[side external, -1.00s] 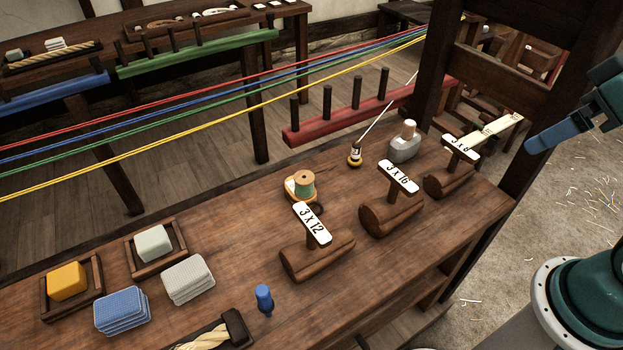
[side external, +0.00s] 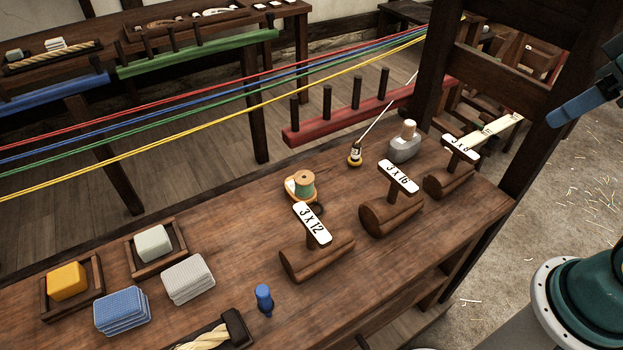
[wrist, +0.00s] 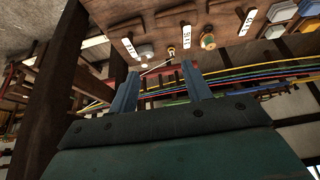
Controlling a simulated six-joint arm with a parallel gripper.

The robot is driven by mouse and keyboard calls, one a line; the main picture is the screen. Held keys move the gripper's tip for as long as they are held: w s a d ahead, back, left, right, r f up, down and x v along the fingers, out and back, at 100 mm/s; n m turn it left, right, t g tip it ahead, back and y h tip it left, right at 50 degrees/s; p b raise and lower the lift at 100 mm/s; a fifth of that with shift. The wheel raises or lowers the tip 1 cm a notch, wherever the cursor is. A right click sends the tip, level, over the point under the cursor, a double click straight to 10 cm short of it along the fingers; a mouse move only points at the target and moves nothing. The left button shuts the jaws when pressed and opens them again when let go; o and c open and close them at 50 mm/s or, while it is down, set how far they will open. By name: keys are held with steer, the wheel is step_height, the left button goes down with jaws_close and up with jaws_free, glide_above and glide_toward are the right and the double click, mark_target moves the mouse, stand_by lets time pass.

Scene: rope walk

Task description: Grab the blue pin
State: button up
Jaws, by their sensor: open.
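The blue pin (side external: 264,299) stands upright near the front edge of the wooden bench (side external: 220,235) in the side external view. My gripper (side external: 580,105) is at the right edge of that view, well to the right of the pin and partly cut off by the frame. In the wrist view my gripper (wrist: 160,88) shows two blue fingers spread apart with nothing between them. I cannot make out the blue pin in the wrist view.
Wooden mallet-like blocks labelled 3 x 12 (side external: 318,257) and 3 x 16 (side external: 391,212) stand between pin and gripper. A rope tray (side external: 237,328) lies left of the pin. A dark post (side external: 540,130) rises near my gripper. Coloured ropes (side external: 200,115) stretch behind the bench.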

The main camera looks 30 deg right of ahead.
steer(key=w+a+r+n+t+y, duration=0.25)
steer(key=w+a+n+y, duration=0.3)
steer(key=w+a, duration=0.85)
steer(key=s+a+f+n+y, duration=0.1)
steer(key=s+a+n+y, duration=0.15)
steer(key=a, duration=0.85)
steer(key=s+a+n+y, duration=0.2)
steer(key=a+y, duration=0.1)
steer(key=a, duration=0.7)
glide_toward(266, 304)
steer(key=w+a, duration=0.2)
steer(key=shift+w+r, duration=0.2)
steer(key=shift+r, duration=0.05)
steer(key=shift+x, duration=1.25)
